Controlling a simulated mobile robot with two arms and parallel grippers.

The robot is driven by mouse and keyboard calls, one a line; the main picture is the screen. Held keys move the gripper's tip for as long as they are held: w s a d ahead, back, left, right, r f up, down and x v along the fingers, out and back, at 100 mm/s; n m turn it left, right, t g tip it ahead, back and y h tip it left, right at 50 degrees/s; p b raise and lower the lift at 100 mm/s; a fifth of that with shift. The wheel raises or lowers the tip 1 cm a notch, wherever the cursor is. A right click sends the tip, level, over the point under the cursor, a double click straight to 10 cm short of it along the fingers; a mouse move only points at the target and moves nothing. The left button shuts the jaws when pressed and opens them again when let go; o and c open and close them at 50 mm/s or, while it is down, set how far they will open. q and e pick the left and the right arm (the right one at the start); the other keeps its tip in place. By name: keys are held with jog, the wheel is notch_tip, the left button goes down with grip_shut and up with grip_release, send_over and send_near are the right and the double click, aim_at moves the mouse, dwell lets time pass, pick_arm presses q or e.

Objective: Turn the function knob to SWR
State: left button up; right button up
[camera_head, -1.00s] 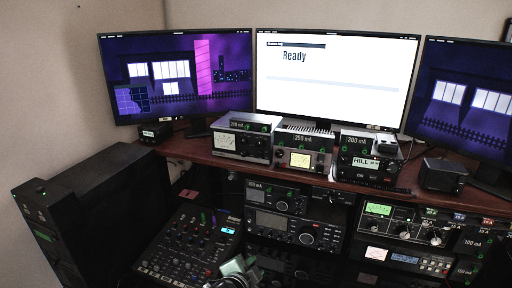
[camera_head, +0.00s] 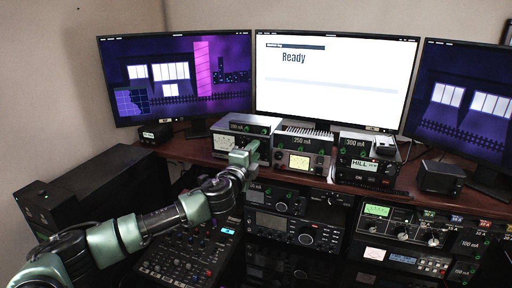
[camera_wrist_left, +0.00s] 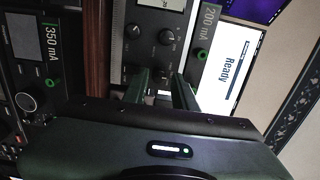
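My left gripper (camera_head: 246,154) is in front of the left tuner (camera_head: 228,141), a grey box with a dark front, a lit meter and a 200 mA tag. In the left wrist view the tuner's front (camera_wrist_left: 150,18) appears turned sideways, with several dark knobs, such as the upper right knob (camera_wrist_left: 166,36). The gripper's two fingers (camera_wrist_left: 162,84) are apart, with a small lower knob (camera_wrist_left: 163,71) between or just beyond their tips; contact cannot be told. The knob labels, including SWR, are too small to read. My right gripper is not in view.
Beside it on the wooden shelf (camera_head: 190,148) stand a 250 mA unit (camera_head: 301,157) and a 300 mA unit (camera_head: 362,165). Three monitors stand behind, the middle one (camera_head: 335,80) reading Ready. A mixer (camera_head: 185,255) and radios (camera_head: 290,229) lie below.

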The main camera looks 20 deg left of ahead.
pick_arm(q)
jog(key=shift+w, duration=1)
grip_shut()
jog(key=m+p, duration=0.5)
jog(key=m, duration=0.2)
jog(key=shift+d+r+m+p, duration=0.1)
jog(key=shift+m+p, duration=0.25)
jog(key=shift+m, duration=0.05)
